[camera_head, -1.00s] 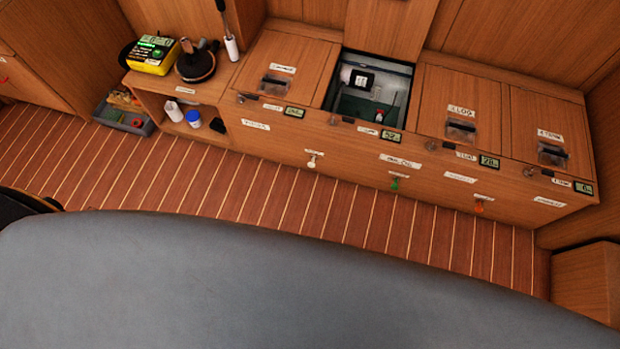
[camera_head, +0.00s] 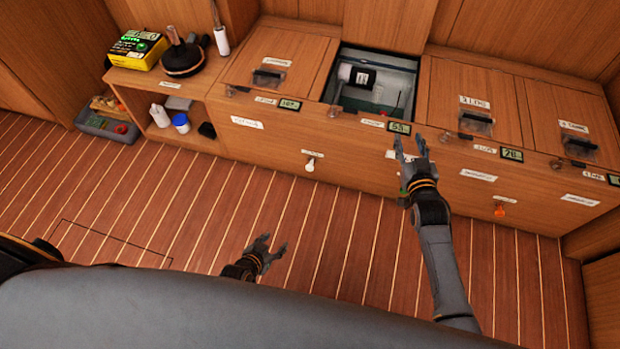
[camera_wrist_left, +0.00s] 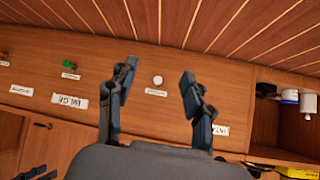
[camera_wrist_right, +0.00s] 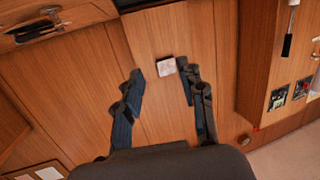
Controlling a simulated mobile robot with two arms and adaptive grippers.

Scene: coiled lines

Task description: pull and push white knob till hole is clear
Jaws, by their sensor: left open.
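The white knob (camera_head: 311,164) sticks out of the wooden front of the low cabinet, left of its middle in the head view. My left gripper (camera_head: 274,244) is open and empty, low in front of the cabinet and apart from the knob. In the left wrist view the white knob (camera_wrist_left: 158,80) shows between the spread fingers. The open compartment (camera_head: 345,104) in the cabinet top has a black-and-white device (camera_head: 358,76) and a dark green bottom; whether a hole there is clear I cannot tell. My right gripper (camera_head: 409,143) is open and empty near the cabinet's front edge.
A green knob (camera_wrist_left: 69,64) and an orange knob (camera_head: 499,211) are on the same front. Closed lids with clear handles and small displays (camera_head: 398,128) line the top. A shelf with bottles (camera_head: 181,122) and a floor tray (camera_head: 106,125) stand left. The striped floor is mostly clear.

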